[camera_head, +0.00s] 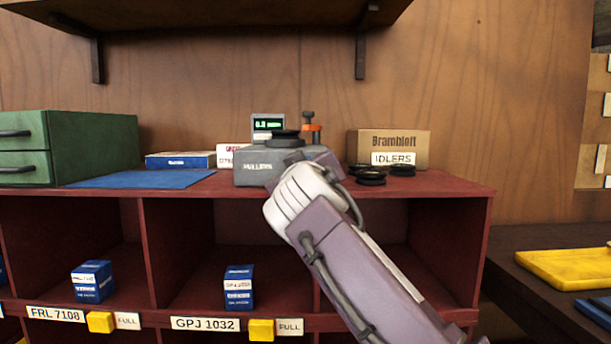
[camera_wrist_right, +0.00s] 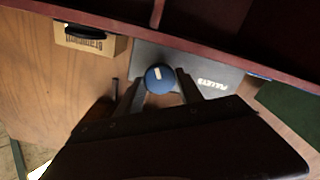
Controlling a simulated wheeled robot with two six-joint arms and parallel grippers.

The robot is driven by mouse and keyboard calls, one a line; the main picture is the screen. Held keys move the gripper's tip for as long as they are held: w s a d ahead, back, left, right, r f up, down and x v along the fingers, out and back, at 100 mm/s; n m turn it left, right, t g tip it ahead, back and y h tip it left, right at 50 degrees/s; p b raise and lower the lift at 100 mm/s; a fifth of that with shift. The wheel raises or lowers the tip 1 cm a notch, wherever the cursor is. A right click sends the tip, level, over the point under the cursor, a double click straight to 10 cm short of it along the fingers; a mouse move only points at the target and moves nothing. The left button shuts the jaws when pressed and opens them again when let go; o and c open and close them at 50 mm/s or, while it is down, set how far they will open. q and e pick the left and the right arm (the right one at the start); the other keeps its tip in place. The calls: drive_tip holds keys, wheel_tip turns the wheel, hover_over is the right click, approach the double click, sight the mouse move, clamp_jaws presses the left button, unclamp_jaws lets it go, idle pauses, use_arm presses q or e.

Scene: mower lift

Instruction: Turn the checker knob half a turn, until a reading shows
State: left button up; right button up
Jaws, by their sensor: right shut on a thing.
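The checker is a grey box (camera_head: 258,168) marked PULLEYS on top of the red shelf unit. A black disc (camera_head: 285,137) sits on it, and its small display (camera_head: 268,124) shows lit green characters, too small to read surely. In the right wrist view a round blue knob (camera_wrist_right: 159,73) with a white mark sits between the two fingers of my right gripper (camera_wrist_right: 161,85), which is shut on it. In the head view my right arm hides the knob and the fingertips. My left gripper is in neither view.
A Brambloft idlers carton (camera_head: 410,147) and several black pulleys (camera_head: 371,177) lie right of the checker. An orange-collared post (camera_head: 311,127) stands behind it. A blue mat (camera_head: 140,179) and green drawers (camera_head: 95,145) are on the left. A shelf (camera_head: 220,12) hangs above.

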drive_tip(key=m+b, duration=0.1)
drive_tip(key=m, duration=0.4)
drive_tip(key=shift+f+m, duration=0.1)
drive_tip(key=shift+m, duration=0.5)
drive_tip(key=o, duration=1.4)
drive_tip(key=s+b, duration=0.2)
drive_tip(key=s, duration=0.7)
drive_tip(key=shift+b, duration=0.4)
